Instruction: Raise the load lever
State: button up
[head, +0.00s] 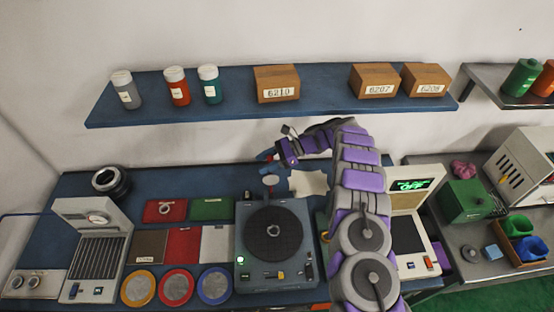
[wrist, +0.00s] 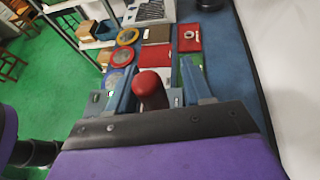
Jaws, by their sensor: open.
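The load lever's red rounded knob (wrist: 152,88) shows in the wrist view between the two blue fingers of my gripper (wrist: 156,78). The fingers are apart, one on each side of the knob. I cannot tell whether either touches it. In the head view my gripper (head: 268,158) is at the back edge of the blue-grey machine (head: 246,212); the lever is mostly hidden there by the fingers. The machine has a round black plate (head: 258,245) with a small ring (head: 273,230) at its centre, and a lit green button at its front left.
A blue shelf (head: 225,105) with bottles and boxes hangs behind the bench. Red, brown and grey trays and several coloured round pads (head: 178,287) lie left of the machine. A device with a green display (head: 411,185) stands right of my arm.

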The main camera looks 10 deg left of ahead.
jog(key=w+d+b, duration=0.5)
jog(key=d+b, duration=0.1)
jog(key=d, duration=0.5)
jog(key=shift+w+d+b, duration=0.2)
jog(key=shift+w+b, duration=0.15)
jog(key=shift+b, duration=0.05)
jog(key=shift+s, duration=0.1)
dwell(0.4)
